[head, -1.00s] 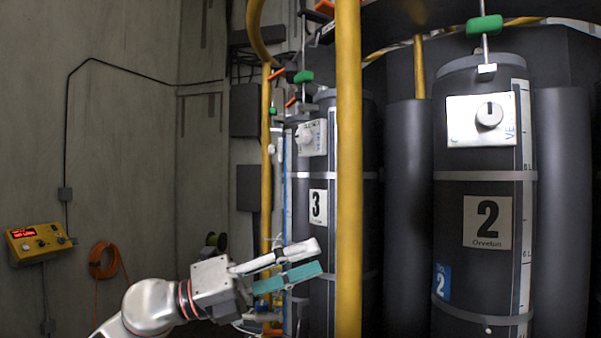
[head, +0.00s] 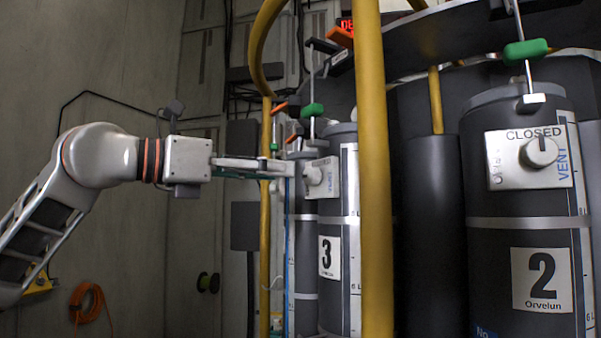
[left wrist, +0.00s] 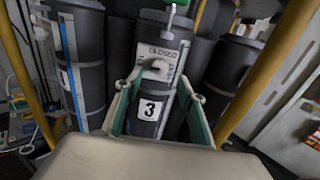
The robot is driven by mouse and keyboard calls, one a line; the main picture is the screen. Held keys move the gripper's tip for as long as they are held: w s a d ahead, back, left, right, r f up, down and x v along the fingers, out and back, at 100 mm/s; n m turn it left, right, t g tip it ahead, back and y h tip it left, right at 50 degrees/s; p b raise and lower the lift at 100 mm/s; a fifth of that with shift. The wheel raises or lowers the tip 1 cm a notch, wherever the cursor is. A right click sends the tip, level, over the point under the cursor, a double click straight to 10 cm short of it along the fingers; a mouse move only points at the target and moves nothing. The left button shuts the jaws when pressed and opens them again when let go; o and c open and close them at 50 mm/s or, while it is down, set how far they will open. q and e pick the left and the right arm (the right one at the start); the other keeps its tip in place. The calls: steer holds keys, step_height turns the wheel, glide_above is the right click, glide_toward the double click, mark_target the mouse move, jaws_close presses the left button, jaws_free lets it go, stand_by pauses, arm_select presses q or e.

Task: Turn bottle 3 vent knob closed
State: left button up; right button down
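Bottle 3 (head: 330,285) is a dark cylinder with a "3" label, partly hidden by a yellow pole. Its white vent plate (head: 326,177) carries a pale round knob (head: 312,176). In the left wrist view the knob (left wrist: 157,70) sits below the word CLOSED on the plate. I cannot make out where the knob points. My left gripper (head: 290,167) reaches level from the left, its fingertips close to the knob. In the left wrist view its two green-lined fingers (left wrist: 160,82) are apart, with the knob between their tips; contact is unclear. My right gripper is not in view.
A yellow pole (head: 372,200) stands just right of bottle 3. Bottle 2 (head: 530,240), with its own vent knob (head: 540,152), stands at the right. A thinner yellow pole (head: 266,200) is behind my left gripper. An orange hose coil (head: 88,302) hangs on the left wall.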

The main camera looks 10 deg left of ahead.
mark_target(307, 174)
arm_select(q)
steer(key=p+x, duration=0.1)
steer(key=x, duration=0.5)
steer(key=shift+w+d+f, duration=0.1)
steer(key=shift+d, duration=0.05)
steer(key=c, duration=1.1)
